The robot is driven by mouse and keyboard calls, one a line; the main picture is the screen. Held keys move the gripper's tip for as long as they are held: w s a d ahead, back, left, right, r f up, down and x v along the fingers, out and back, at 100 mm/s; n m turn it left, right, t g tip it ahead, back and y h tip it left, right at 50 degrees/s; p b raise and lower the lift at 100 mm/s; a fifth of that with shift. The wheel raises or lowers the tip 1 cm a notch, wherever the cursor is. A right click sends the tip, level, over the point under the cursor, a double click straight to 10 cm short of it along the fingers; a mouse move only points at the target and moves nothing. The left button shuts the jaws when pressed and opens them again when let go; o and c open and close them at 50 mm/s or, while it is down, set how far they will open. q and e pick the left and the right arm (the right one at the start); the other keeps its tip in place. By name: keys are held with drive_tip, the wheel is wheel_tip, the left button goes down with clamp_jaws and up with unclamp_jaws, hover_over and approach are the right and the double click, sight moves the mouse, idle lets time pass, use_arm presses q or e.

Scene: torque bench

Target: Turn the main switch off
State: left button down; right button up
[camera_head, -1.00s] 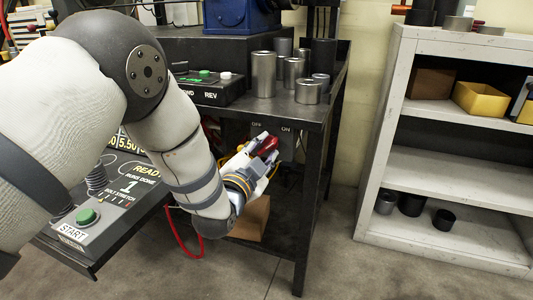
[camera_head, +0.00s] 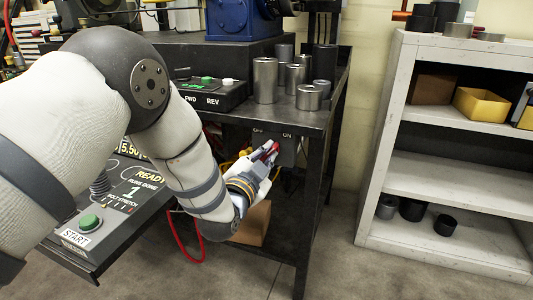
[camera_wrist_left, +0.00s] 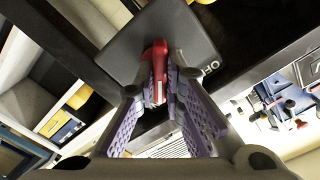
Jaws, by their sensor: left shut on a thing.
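The main switch is a grey box (camera_head: 289,150) under the bench top, marked OFF on its left and ON on its right. Its red handle (camera_head: 270,148) shows between my left gripper's fingers. My left gripper (camera_head: 265,153) is shut on the handle. In the left wrist view the red handle (camera_wrist_left: 156,72) stands between the two purple-padded fingers, with the dark box face (camera_wrist_left: 185,38) behind it and the OFF label at the right. The fingers hide part of the handle. My right gripper is not in view.
The black bench (camera_head: 315,118) carries several metal cylinders and a FWD/REV control box (camera_head: 208,93) above the switch. A console with a green START button (camera_head: 88,221) is at lower left. A cardboard box (camera_head: 252,222) sits below. A white shelf (camera_head: 455,155) stands at right.

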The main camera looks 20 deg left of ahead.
use_arm(q)
drive_tip(key=n+p, duration=0.2)
drive_tip(key=n, duration=0.2)
drive_tip(key=shift+r+p, duration=0.15)
drive_tip(key=shift+p, duration=0.2)
drive_tip(key=n+p, duration=0.2)
drive_tip(key=n, duration=0.3)
drive_tip(key=shift+n, duration=0.4)
drive_tip(key=n, duration=0.3)
drive_tip(key=shift+a+n+p, duration=0.1)
drive_tip(key=shift+n+p, duration=0.2)
drive_tip(key=shift+p, duration=0.1)
drive_tip(key=shift+f+n, duration=0.2)
drive_tip(key=shift+n, duration=1.5)
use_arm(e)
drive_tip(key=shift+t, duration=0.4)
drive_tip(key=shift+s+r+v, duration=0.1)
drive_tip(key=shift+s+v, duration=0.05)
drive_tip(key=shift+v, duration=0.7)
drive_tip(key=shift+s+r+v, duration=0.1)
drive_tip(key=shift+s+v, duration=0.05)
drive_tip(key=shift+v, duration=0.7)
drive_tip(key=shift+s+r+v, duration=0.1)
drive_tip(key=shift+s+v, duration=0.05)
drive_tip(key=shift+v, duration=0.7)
use_arm(q)
drive_tip(key=c, duration=1.7)
unclamp_jaws()
